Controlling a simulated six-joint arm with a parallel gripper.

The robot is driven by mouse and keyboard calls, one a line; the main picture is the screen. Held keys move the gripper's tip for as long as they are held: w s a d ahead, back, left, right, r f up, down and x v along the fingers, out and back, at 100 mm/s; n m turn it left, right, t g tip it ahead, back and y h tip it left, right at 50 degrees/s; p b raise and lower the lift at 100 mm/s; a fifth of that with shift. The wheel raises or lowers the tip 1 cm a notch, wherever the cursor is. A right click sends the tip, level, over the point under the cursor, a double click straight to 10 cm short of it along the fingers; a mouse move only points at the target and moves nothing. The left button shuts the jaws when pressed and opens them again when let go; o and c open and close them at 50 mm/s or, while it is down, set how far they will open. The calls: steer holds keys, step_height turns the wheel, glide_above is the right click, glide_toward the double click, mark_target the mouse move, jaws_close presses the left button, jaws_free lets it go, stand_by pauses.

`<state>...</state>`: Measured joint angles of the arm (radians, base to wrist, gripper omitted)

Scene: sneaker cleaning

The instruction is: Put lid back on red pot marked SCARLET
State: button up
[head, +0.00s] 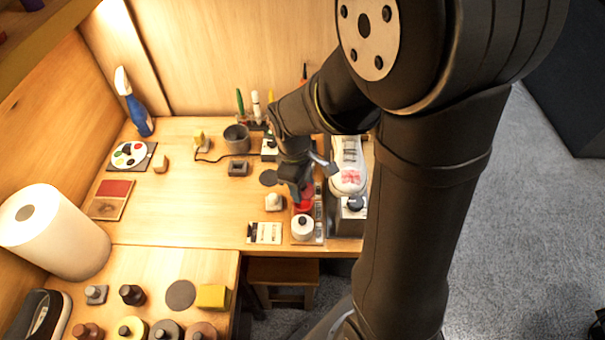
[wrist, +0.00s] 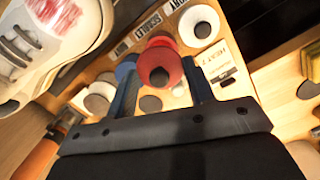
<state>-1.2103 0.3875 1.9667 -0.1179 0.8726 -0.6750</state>
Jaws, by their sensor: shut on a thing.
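My gripper (wrist: 158,66) is shut on a red lid (wrist: 160,58) with a dark round knob, held between its two blue-grey fingers in the wrist view. More red (wrist: 160,41) shows just beyond the lid, likely the red pot, mostly hidden behind it. Whether the lid touches the pot cannot be told. A label reading SCARLET (wrist: 150,17) lies on the strip beyond. In the head view my gripper (head: 300,192) points down at the row of pots, with red (head: 304,204) showing beneath it.
A white-lidded pot (head: 302,228) stands close in front, and a blue pot (wrist: 125,68) sits beside the left finger. A white sneaker (head: 348,172) with a red stain stands to the right. A printed card (head: 264,233) lies to the left. The middle of the wooden table (head: 195,205) is clear.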

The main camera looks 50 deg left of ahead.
steer(key=shift+f, duration=2.25)
steer(key=shift+f, duration=0.15)
stand_by(0.4)
steer(key=o, duration=1.5)
steer(key=shift+r, duration=3.5)
jaws_close()
